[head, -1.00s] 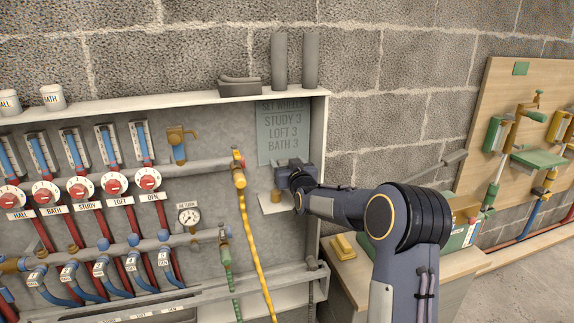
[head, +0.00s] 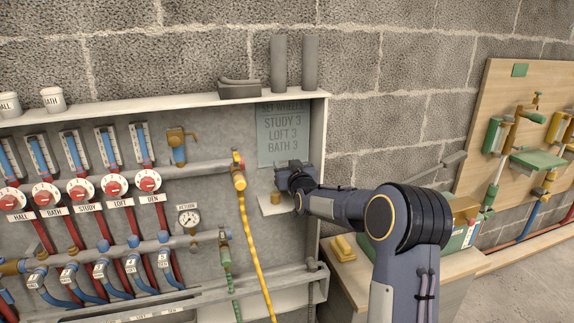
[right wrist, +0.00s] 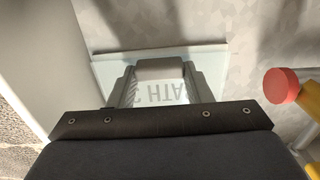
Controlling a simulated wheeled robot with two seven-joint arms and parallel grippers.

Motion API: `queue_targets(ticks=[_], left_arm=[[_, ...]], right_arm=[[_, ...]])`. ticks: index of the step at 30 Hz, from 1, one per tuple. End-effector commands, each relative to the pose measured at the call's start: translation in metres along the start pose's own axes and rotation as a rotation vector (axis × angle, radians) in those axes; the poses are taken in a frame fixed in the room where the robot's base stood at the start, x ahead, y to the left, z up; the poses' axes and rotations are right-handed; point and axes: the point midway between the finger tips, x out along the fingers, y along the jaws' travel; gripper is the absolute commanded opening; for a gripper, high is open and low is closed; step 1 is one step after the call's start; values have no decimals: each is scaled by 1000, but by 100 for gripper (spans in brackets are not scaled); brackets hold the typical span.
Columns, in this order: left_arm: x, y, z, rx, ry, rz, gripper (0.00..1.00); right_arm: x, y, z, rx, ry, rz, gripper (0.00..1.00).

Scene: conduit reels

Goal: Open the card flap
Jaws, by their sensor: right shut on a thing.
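The card flap (head: 284,138) is a grey-green card on the cabinet's back wall at the right, lettered "SET WHEELS", "STUDY 3", "LOFT 3", "BATH 3". It hangs flat or nearly flat. My right gripper (head: 283,177) is at its lower edge and hides part of it. In the right wrist view the card (right wrist: 158,95) lies across the fingers, with "BATH" upside down. A grey bar (right wrist: 160,69) shows between the fingertips. The gripper is shut on the card flap, though the exact contact is hard to see. My left gripper is not in view.
A small shelf (head: 272,209) with a brass piece (head: 276,197) is just below the gripper. A yellow hose (head: 252,240) and its valve (head: 238,170) are close on the left. The cabinet's side wall (head: 319,130) is close on the right.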

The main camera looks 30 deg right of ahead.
Motion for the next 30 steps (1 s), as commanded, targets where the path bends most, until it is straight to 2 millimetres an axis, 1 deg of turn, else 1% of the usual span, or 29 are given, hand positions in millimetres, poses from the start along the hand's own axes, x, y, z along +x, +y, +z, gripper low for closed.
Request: queue_targets(ticks=[1, 5, 11, 17, 21, 30], left_arm=[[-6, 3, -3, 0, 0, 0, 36], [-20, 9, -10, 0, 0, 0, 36], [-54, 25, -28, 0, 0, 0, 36], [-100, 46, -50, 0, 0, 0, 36], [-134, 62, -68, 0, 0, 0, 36], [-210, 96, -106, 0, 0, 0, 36]], right_arm=[[-3, 0, -4, 1, -14, -1, 4], [-14, 0, -10, 0, -68, 0, 4], [-40, -1, -24, 0, -208, -1, 4], [-68, -1, -41, -1, -373, -2, 4], [-86, -1, -54, -1, -486, -2, 4], [-118, -1, -87, -2, -726, -2, 4]])
